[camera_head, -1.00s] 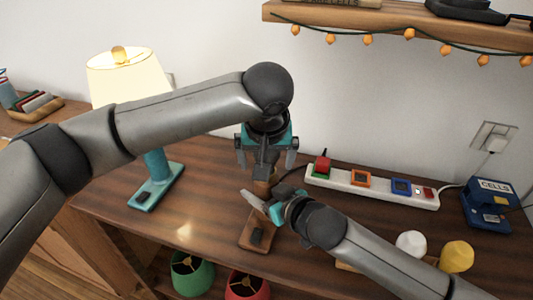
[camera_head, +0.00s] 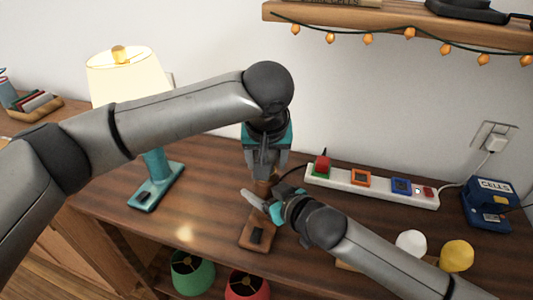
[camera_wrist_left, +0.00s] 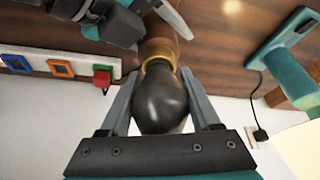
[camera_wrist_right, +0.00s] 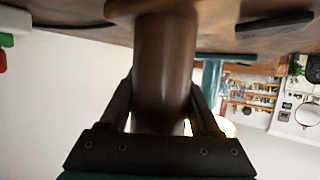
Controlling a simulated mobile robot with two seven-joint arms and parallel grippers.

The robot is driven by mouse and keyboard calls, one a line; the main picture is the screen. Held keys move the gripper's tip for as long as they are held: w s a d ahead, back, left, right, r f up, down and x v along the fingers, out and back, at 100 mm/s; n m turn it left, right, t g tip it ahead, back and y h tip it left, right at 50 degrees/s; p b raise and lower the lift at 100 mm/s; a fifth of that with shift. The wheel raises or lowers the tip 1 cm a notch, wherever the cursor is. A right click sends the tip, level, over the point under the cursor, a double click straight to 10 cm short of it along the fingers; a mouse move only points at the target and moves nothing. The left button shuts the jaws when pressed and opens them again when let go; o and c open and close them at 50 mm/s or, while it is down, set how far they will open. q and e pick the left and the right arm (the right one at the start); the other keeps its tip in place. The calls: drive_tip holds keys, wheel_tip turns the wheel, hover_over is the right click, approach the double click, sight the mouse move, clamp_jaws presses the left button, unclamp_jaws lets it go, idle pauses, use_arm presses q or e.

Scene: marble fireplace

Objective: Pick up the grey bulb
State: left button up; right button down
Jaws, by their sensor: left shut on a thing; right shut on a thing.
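The dark grey bulb (camera_wrist_left: 160,98) sits base-first at the gold socket of a brown wooden lamp stand (camera_head: 258,234). My left gripper (camera_head: 264,165) comes from above and is shut on the bulb; in the left wrist view its fingers (camera_wrist_left: 162,90) lie on either side of the glass. My right gripper (camera_head: 263,203) is shut on the stand's brown post, which fills the middle of the right wrist view (camera_wrist_right: 164,70). In the head view the bulb is mostly hidden by the left gripper.
A white power strip (camera_head: 340,179) with coloured sockets lies behind to the right. A white bulb (camera_head: 411,242) and a yellow bulb (camera_head: 457,254) stand at the right. A lit lamp (camera_head: 130,78) stands left. A blue cells box (camera_head: 488,205) is far right.

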use_arm(q)
wheel_tip(320, 180, up, 10)
drive_tip(key=shift+r, duration=0.1)
use_arm(e)
unclamp_jaws()
idle(0.5)
